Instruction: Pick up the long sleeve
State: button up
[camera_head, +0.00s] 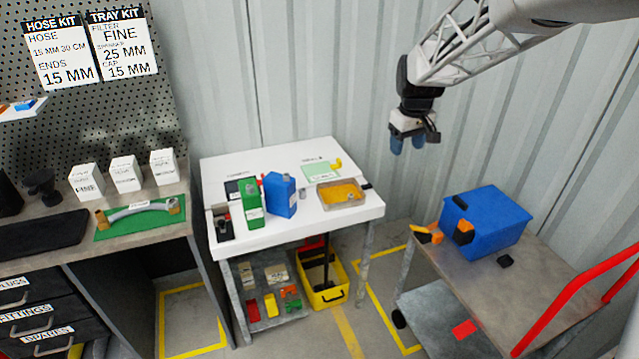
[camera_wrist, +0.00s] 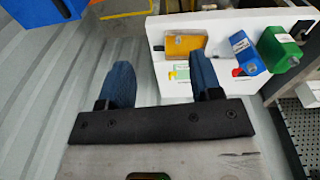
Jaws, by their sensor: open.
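I cannot make out a long sleeve for certain in either view. My gripper (camera_head: 407,143) hangs in the air in front of the corrugated wall, between the white table (camera_head: 232,170) and the cart on the right. Its two blue fingers are apart with nothing between them, as the wrist view shows (camera_wrist: 162,82). The white table holds a metal tray with amber contents (camera_head: 341,194), a blue jug (camera_head: 280,196) and a green bottle (camera_head: 250,203). In the wrist view, the tray (camera_wrist: 184,43) shows beyond the fingers.
A blue bin (camera_head: 490,225) stands on the cart (camera_head: 570,262), with orange-and-black items (camera_head: 463,232) at its left and a red handrail (camera_head: 570,305). A yellow bin (camera_head: 328,294) is below the table. At left, a workbench carries white boxes (camera_head: 125,174) and a hose (camera_head: 140,209) on a green mat.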

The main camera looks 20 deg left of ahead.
jog(key=w+a+f+n, duration=0.2)
jog(key=w+a+f, duration=0.25)
jog(key=a, duration=0.35)
jog(key=w+a+f+n, duration=0.1)
jog(key=w+a+f, duration=0.2)
jog(key=a+f, duration=0.45)
jog(key=n+g, duration=0.1)
jog(key=n, duration=0.3)
send_over(303, 190)
notch_tip(303, 190, down, 14)
jog(key=shift+w+a+f, duration=0.15)
jog(key=shift+f, duration=0.1)
jog(key=shift+f, duration=1.2)
jog(key=shift+f, duration=0.1)
jog(key=shift+f, duration=2.5)
jog(key=c, duration=1)
